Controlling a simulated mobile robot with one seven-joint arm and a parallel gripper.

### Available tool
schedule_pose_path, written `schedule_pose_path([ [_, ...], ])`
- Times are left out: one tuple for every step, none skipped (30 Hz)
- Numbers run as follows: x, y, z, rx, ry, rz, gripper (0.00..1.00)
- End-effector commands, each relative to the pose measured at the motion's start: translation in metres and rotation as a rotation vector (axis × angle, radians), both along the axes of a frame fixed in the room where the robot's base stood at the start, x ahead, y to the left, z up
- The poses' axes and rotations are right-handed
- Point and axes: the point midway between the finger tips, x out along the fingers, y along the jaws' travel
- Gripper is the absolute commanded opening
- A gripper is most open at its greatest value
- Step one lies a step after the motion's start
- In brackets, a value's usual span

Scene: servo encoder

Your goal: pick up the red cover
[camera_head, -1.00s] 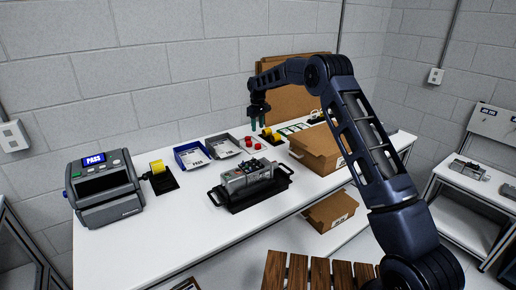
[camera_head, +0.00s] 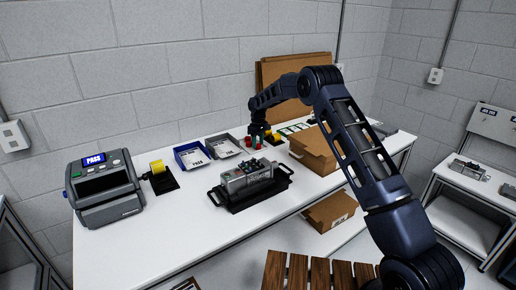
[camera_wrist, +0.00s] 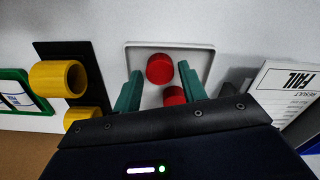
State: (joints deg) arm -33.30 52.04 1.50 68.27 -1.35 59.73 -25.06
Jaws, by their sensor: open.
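Red covers sit on a small white tray near the back of the table. In the wrist view one red cover (camera_wrist: 160,69) lies farther out, ahead of the fingertips. A second red cover (camera_wrist: 174,96) lies between the green fingers, partly hidden by my gripper's body. The white tray (camera_wrist: 203,53) shows around them. My gripper (camera_wrist: 160,84) is open, with one finger on each side of the nearer cover and nothing visibly held. In the head view my gripper (camera_head: 258,139) is low over the tray, and a red cover (camera_head: 248,141) shows beside its fingers.
Yellow cylinders (camera_wrist: 58,78) on a black holder stand left of the fingers in the wrist view. A grey FAIL tray (camera_head: 222,146) and blue tray (camera_head: 191,156) lie nearby. A servo unit (camera_head: 247,180) on a black fixture is in front; an open cardboard box (camera_head: 318,150) is right.

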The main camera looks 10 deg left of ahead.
Motion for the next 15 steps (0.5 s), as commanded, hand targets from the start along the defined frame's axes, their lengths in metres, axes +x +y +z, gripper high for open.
schedule_pose_path([
  [-0.0001, 0.0002, -0.0063, 0.000, 0.000, 0.000, 0.42],
  [0.0000, 0.0002, -0.0083, 0.000, 0.000, 0.000, 0.42],
  [0.0002, 0.0002, -0.0099, 0.001, -0.001, 0.000, 0.42],
  [0.0003, 0.0002, -0.0104, 0.000, -0.001, 0.000, 0.42],
  [0.0003, 0.0002, -0.0106, 0.001, -0.002, 0.000, 0.42],
  [0.0003, 0.0002, -0.0105, 0.001, -0.002, 0.000, 0.42],
  [0.0003, 0.0002, -0.0104, 0.001, -0.002, 0.000, 0.42],
  [0.0003, 0.0002, -0.0104, 0.001, -0.002, 0.000, 0.42],
  [0.0003, 0.0002, -0.0104, 0.000, -0.001, 0.000, 0.42],
  [0.0003, 0.0002, -0.0104, 0.000, -0.001, 0.000, 0.38],
  [0.0003, 0.0001, -0.0104, 0.000, -0.001, 0.000, 0.32],
  [0.0003, 0.0001, -0.0104, 0.000, -0.001, 0.000, 0.24],
  [0.0002, 0.0001, -0.0104, 0.000, -0.001, 0.000, 0.18],
  [0.0002, 0.0001, -0.0103, 0.000, -0.001, 0.000, 0.12],
  [0.0003, 0.0001, -0.0103, 0.000, -0.001, 0.000, 0.09],
])
